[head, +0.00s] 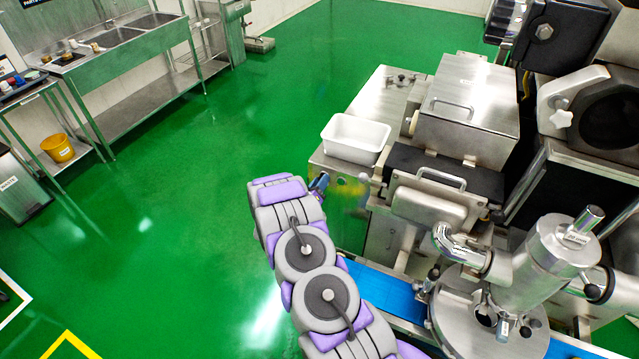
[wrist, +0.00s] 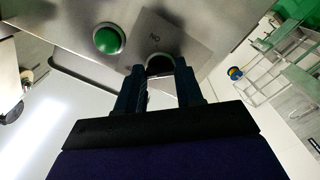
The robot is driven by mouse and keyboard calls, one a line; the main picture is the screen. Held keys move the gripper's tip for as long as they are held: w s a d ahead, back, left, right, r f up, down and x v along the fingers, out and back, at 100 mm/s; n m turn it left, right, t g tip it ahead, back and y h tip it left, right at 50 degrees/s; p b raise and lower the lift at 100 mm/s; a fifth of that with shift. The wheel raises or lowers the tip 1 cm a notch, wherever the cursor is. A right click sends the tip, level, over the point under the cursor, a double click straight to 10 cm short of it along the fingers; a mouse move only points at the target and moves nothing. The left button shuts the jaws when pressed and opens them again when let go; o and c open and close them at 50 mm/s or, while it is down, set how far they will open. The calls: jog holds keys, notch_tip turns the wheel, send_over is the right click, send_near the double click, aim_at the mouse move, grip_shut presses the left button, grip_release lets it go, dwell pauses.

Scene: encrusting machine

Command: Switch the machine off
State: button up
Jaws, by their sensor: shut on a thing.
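The encrusting machine (head: 470,110) is a large steel unit at the right of the head view. My gripper (head: 318,185) is at the left end of its body, partly hidden behind my arm. In the wrist view my gripper (wrist: 159,70) has its two dark fingers on either side of a dark round knob (wrist: 160,62) on a steel panel, and is shut on it. A label plate (wrist: 175,36) with upside-down lettering that seems to read ON lies beside the knob. The knob's setting cannot be made out. A green push button (wrist: 108,39) sits left of the knob.
A white tub (head: 355,137) stands on the machine top near my gripper. A blue conveyor belt (head: 385,290) runs in front. A steel sink bench (head: 125,45) and a yellow bucket (head: 58,148) are at the left. The green floor between is clear.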

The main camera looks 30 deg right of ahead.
jog(key=shift+w+a+r, duration=0.15)
jog(key=shift+w, duration=0.05)
jog(key=o, duration=1)
jog(key=shift+o, duration=0.2)
jog(key=b+v, duration=0.1)
jog(key=v, duration=1.6)
jog(key=shift+s, duration=0.2)
jog(key=shift+a, duration=0.1)
